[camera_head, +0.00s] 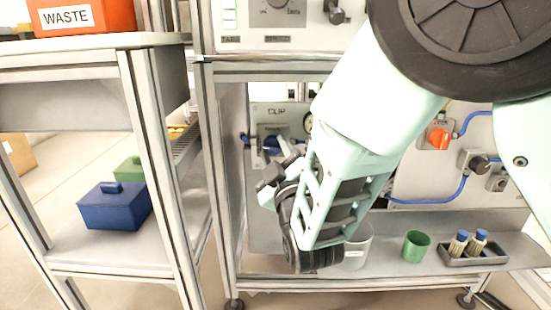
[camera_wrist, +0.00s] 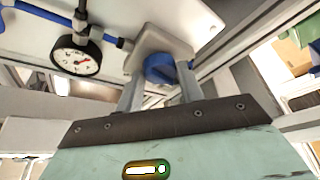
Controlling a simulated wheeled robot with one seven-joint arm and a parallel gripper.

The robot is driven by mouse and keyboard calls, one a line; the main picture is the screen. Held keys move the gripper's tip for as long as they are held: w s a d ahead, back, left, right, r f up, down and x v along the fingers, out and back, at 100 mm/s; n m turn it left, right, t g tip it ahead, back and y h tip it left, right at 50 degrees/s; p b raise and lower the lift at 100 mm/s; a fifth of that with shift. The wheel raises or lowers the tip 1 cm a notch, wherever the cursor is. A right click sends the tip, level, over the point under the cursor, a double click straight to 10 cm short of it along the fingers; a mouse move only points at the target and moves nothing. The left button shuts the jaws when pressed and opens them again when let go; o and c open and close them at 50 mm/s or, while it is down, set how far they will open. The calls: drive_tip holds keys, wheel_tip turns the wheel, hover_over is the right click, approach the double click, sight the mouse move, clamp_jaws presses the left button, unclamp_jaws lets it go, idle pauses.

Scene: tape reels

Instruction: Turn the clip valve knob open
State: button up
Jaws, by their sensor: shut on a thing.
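The clip valve is on the panel under the "CLIP" label in the head view, with its blue knob (camera_head: 271,143) partly hidden by my gripper. In the wrist view the blue knob (camera_wrist: 160,68) sits on a light grey valve body (camera_wrist: 158,42). My gripper (camera_wrist: 160,88) has one finger on each side of the knob and is shut on it. In the head view my gripper (camera_head: 277,165) reaches up to the panel from the lower right. The knob's exact angle is hard to tell.
A pressure gauge (camera_wrist: 76,54) hangs close to the left of the valve on blue tubing. An orange knob (camera_head: 438,138) is on the right panel.

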drive_tip(key=m+b, duration=0.1)
drive_tip(key=m+t+h, duration=0.1)
drive_tip(key=m, duration=0.1)
drive_tip(key=m+h+b, duration=0.1)
drive_tip(key=shift+a+f+m+b, duration=0.1)
drive_tip(key=shift+f+m+b, duration=0.2)
drive_tip(key=shift+m+b, duration=0.1)
drive_tip(key=m+h+b, duration=0.1)
drive_tip(key=m, duration=0.2)
drive_tip(key=m+t+h+b, duration=0.1)
drive_tip(key=m+h+b, duration=0.1)
drive_tip(key=m, duration=0.1)
drive_tip(key=shift+a+m, duration=0.2)
drive_tip(key=shift+m, duration=0.2)
drive_tip(key=m+h+b, duration=0.1)
drive_tip(key=m+h, duration=0.1)
drive_tip(key=m, duration=0.1)
drive_tip(key=m+h+b, duration=0.1)
drive_tip(key=m, duration=0.2)
drive_tip(key=shift+a+h, duration=0.15)
drive_tip(key=shift+h, duration=0.25)
drive_tip(key=shift+a+r+m+g+h+b, duration=0.1)
drive_tip(key=shift+m+g+h+b, duration=0.35)
drive_tip(key=shift+m, duration=0.7)
drive_tip(key=shift+r+m+g+h+b, duration=0.1)
drive_tip(key=shift+m+g+h+b, duration=0.15)
drive_tip(key=shift+m+h, duration=0.65)
drive_tip(key=shift+m+y, duration=0.25)
drive_tip(key=shift+m, duration=0.3)
drive_tip(key=o, duration=1)
